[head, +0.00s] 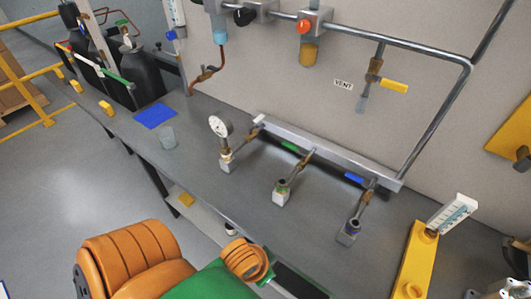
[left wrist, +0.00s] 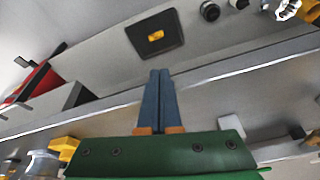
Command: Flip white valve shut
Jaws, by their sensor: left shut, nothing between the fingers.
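A small white handle (head: 259,119) shows in the head view at the left end of a grey metal rail, just right of a round dial gauge (head: 220,125). A brass fitting (head: 239,143) slopes from near this handle to a pale block on the bench. I cannot tell the handle's exact angle. In the left wrist view my left gripper (left wrist: 161,88) has its blue fingers pressed together, with nothing between them. No white handle is recognisable near its tips there. In the head view only orange and green parts of my arm show at the bottom; the fingertips are hidden. My right gripper is not seen.
A green handle (head: 290,146) and a blue handle (head: 354,179) lie along the grey rail (head: 325,160). A clear cup (head: 167,137) and blue mat (head: 154,116) are on the bench's left. A yellow stand (head: 415,262) is at right. Pipes cross the wall above.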

